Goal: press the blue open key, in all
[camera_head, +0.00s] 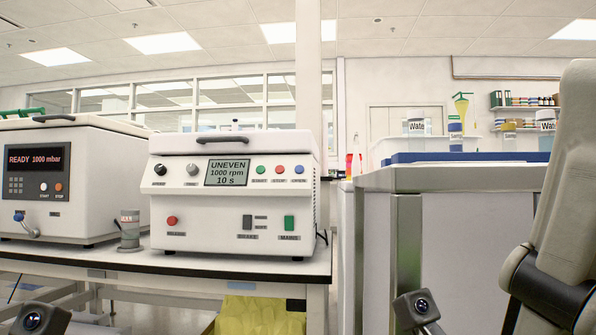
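The blue open key (298,170) is a small round button at the right end of the key row on a white benchtop machine (232,204). It sits right of a green start key (261,170) and a red stop key (280,170). The machine's display (228,173) reads UNEVEN, 1000 rpm, 10 s. Its lid, with a dark handle on top, looks shut. My arms show only in part, low in the head view, with dark camera-like parts at the bottom left and bottom right. The fingers of both grippers are out of view. Nothing covers the blue key.
A second machine (60,190) at the left reads READY 1000 mbar. A small grey container (130,232) stands between the machines. A yellow bag (258,316) is under the bench (200,264).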

